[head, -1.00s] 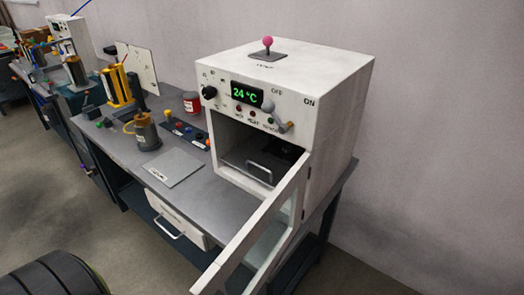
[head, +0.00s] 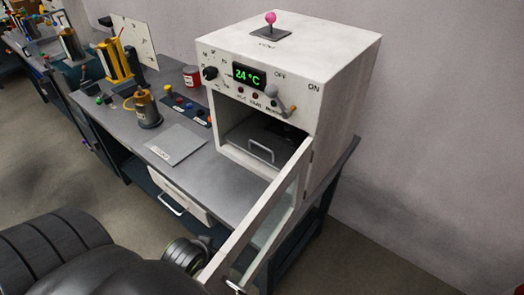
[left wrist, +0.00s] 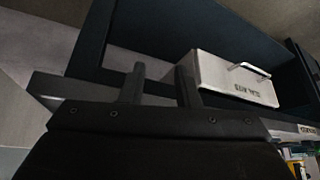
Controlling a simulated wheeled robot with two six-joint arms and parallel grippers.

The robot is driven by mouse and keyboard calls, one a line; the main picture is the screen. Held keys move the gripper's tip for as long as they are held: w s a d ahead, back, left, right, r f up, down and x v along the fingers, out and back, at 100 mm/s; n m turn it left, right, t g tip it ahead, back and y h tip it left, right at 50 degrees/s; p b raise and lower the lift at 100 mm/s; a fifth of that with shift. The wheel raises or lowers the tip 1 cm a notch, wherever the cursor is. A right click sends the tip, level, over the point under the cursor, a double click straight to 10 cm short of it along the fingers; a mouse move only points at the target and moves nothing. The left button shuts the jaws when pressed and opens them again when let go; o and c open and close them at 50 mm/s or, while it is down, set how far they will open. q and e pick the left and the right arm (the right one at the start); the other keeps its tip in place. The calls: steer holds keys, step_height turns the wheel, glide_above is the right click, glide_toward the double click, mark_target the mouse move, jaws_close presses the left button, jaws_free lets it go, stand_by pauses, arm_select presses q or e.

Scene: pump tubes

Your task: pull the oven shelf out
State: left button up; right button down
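The white oven (head: 335,75) stands on the bench with its glass door (head: 262,215) swung open toward me. The dark oven shelf (head: 240,146) sits inside the cavity, with a light metal handle (head: 262,147) at its front. My left arm enters the head view at the lower left, in front of the bench and left of the door. In the left wrist view my left gripper (left wrist: 160,78) has its two fingers apart with nothing between them. It is away from the shelf, which that view does not show. My right gripper is not in view.
A white drawer (head: 172,192) with a handle is under the bench top; it also shows in the left wrist view (left wrist: 225,80). A grey plate (head: 175,145), a button panel (head: 190,108) and a yellow-topped pot (head: 147,108) are left of the oven.

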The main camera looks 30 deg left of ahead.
arm_select(q)
steer(key=w+a+r+n+t, duration=0.1)
steer(key=w+r+n+t, duration=0.1)
steer(key=w+r, duration=0.1)
steer(key=w+a+r+n+t, duration=0.1)
steer(key=w+r+n+t, duration=0.1)
steer(key=w+r+n, duration=0.1)
steer(key=w+a+r+n+t, duration=0.1)
steer(key=w+r+n+t, duration=0.1)
steer(key=w+r, duration=0.1)
steer(key=shift+w+h, duration=0.4)
steer(key=shift+w, duration=0.05)
steer(key=w+a+r+n+t+h, duration=0.2)
steer(key=w+a+r+n+t, duration=0.15)
steer(key=w+r+n, duration=0.25)
steer(key=b, duration=0.5)
glide_toward(262, 146)
steer(key=shift+n+t, duration=0.3)
steer(key=shift+t, duration=0.15)
steer(key=w+f, duration=0.1)
steer(key=w, duration=0.2)
steer(key=w+f, duration=0.1)
steer(key=w, duration=0.2)
steer(key=w+f, duration=0.1)
steer(key=w, duration=0.1)
steer(key=shift+w, duration=0.4)
steer(key=shift+w+d+f, duration=0.1)
steer(key=shift+w, duration=0.55)
jaws_close()
